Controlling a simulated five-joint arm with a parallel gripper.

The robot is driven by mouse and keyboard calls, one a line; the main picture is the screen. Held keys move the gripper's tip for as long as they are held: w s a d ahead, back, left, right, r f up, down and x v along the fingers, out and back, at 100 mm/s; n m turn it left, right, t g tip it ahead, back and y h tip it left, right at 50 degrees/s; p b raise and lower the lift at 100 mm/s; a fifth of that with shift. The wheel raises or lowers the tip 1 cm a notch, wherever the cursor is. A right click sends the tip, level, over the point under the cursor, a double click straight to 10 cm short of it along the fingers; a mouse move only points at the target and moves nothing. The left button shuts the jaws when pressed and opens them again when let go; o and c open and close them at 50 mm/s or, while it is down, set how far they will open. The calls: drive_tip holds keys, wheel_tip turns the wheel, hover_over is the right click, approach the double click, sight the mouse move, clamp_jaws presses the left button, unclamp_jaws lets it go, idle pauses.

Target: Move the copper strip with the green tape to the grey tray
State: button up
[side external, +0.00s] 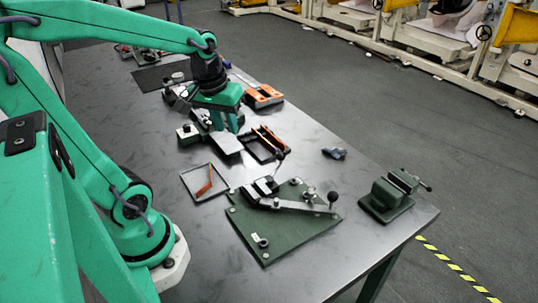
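A shallow square tray (187,187) with a thin dark rim and grey floor lies near the table's middle. A copper-orange strip (206,183) stands or leans inside it. A darker tray (253,153) sits behind and to the right, with copper-orange strips (268,137) at its far side. Green tape cannot be made out on any strip at this size. My green gripper (224,128) points down, left of the dark tray and behind the grey-floored one. Its fingertips are too small to show whether they are apart or hold anything.
A grey plate (228,144) lies just below my gripper, with a pale green block (187,134) to its left. A green fixture board (262,234) with a lever clamp and a green vise (387,200) stand in front. An orange-grey item (264,97) lies behind. The front-left tabletop is clear.

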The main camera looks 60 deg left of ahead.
drive_tip(key=s+d+r+m+t+h, duration=0.1)
drive_tip(key=s+d+r+m+t, duration=0.2)
drive_tip(key=d+m, duration=0.3)
drive_tip(key=d+r, duration=0.1)
drive_tip(key=d, duration=0.2)
drive_tip(key=shift+s+d+r+m, duration=0.2)
drive_tip(key=shift+s+d+m, duration=0.1)
drive_tip(key=shift+m, duration=0.1)
